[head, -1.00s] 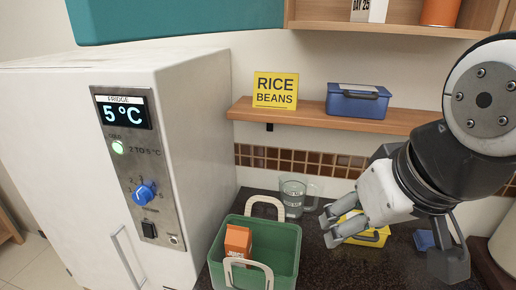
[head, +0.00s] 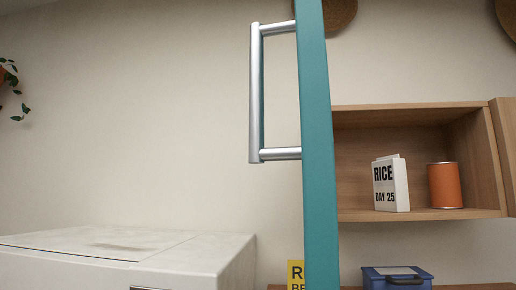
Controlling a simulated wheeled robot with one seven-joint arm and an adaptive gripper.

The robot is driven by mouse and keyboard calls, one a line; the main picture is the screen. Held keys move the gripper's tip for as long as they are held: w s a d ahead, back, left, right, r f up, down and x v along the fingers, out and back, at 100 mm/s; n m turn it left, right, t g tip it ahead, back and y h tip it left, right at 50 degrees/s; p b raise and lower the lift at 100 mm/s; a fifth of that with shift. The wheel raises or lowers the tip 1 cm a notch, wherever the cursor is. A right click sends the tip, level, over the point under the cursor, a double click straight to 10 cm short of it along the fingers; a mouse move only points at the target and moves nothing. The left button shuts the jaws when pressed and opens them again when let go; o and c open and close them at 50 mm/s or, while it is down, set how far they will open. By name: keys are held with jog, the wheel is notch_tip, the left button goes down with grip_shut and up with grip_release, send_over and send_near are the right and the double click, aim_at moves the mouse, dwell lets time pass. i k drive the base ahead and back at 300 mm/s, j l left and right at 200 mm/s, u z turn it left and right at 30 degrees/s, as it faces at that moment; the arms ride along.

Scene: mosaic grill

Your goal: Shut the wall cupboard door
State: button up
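The teal wall cupboard door (head: 317,150) stands open, seen nearly edge-on as a tall upright strip in the middle of the head view. Its silver bar handle (head: 257,95) sticks out to the left of the door. The wooden wall cupboard (head: 420,118) is to the right, its inside exposed. In it stand a white rice box (head: 391,184) marked "DAY 25" and an orange can (head: 444,186). My gripper is outside the view now.
The top of the white fridge (head: 130,255) is at the lower left. Below the cupboard are a wooden shelf (head: 470,287), a yellow sign (head: 295,273) and a blue box (head: 398,278). The wall left of the handle is bare apart from a plant (head: 12,90).

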aim_at(316, 152)
jog(key=j+z, duration=0.2)
jog(key=j, duration=0.3)
jog(key=k+j+z, duration=0.2)
jog(key=j, duration=0.25)
jog(key=k+j, duration=0.15)
jog(key=k, duration=0.15)
jog(key=k+j, duration=0.15)
jog(key=k, duration=0.15)
